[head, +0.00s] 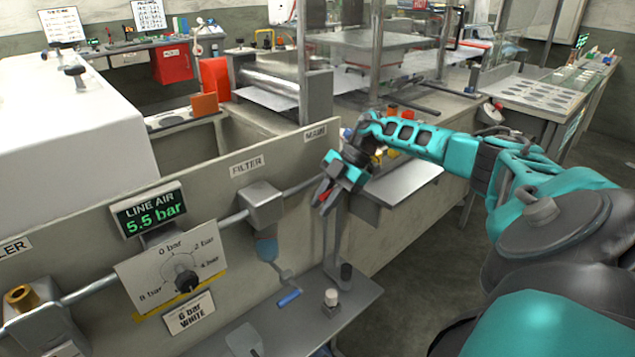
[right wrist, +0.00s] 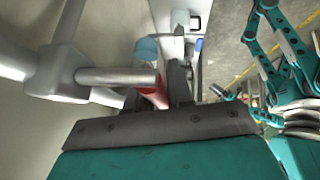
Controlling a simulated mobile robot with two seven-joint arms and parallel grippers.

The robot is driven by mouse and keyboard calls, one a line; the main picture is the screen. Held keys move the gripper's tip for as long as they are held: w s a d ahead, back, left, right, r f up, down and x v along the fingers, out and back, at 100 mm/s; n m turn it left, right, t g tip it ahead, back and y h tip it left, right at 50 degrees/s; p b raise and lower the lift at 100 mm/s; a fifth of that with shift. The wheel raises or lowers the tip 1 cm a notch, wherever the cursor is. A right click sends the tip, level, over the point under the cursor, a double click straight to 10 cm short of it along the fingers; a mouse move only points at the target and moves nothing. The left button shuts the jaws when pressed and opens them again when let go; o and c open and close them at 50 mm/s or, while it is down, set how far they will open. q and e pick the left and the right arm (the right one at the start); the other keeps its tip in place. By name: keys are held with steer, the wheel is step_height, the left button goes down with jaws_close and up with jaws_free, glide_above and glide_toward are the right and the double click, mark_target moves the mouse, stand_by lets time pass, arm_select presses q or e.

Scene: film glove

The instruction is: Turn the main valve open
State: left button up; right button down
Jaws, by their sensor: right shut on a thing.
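The MAIN label (head: 315,133) is on the bench's upright panel, at its right end in the head view. Below it my right gripper (head: 323,197) is shut on the red valve handle (head: 325,188). In the right wrist view the red handle (right wrist: 153,95) shows between the dark fingers (right wrist: 160,85), beside a grey pipe fitting (right wrist: 65,75). The fingers and pipe hide part of the handle, so its exact angle is hard to tell. My left gripper is not clearly seen in either view.
Left along the panel are a filter (head: 263,205), a pressure dial (head: 180,270) and a LINE AIR display (head: 150,210) reading 5.5 bar. Open floor (head: 410,265) lies right of the bench.

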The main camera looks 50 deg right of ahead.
arm_select(q)
steer(key=shift+a, duration=0.35)
arm_select(e)
steer(key=shift+f, duration=0.1)
steer(key=shift+d, duration=0.1)
steer(key=c, duration=1.1)
jaws_free()
arm_select(q)
steer(key=shift+a+r, duration=0.1)
steer(key=shift+r, duration=0.1)
arm_select(e)
steer(key=v, duration=1.3)
steer(key=shift+w, duration=0.1)
